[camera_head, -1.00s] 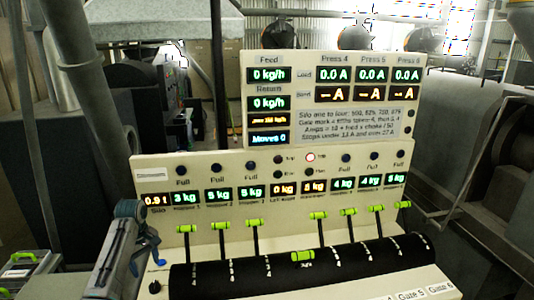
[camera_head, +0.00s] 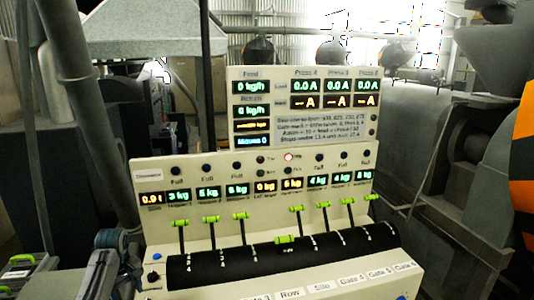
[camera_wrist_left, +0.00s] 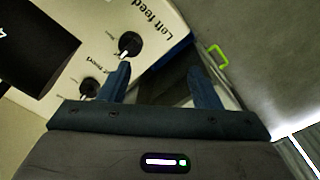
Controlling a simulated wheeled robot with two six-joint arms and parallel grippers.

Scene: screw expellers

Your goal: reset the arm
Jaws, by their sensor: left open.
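My left arm (camera_head: 105,270) comes in at the lower left in the head view, beside the left edge of the cream control console. In the left wrist view my left gripper (camera_wrist_left: 162,80) has its two blue fingers apart, with nothing between them. A black knob (camera_wrist_left: 131,43) on the panel marked "Left feed" lies just beyond the left finger, and a second knob (camera_wrist_left: 90,88) sits further left. I cannot tell whether the finger touches the panel. My right gripper is in neither view.
The console has a display board (camera_head: 303,110), a row of green-topped levers and a black curved cover (camera_head: 210,264). A green-handled case (camera_head: 18,272) is at the far left. Grey machinery (camera_head: 440,130) and a black-and-orange striped post (camera_head: 524,160) stand at the right.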

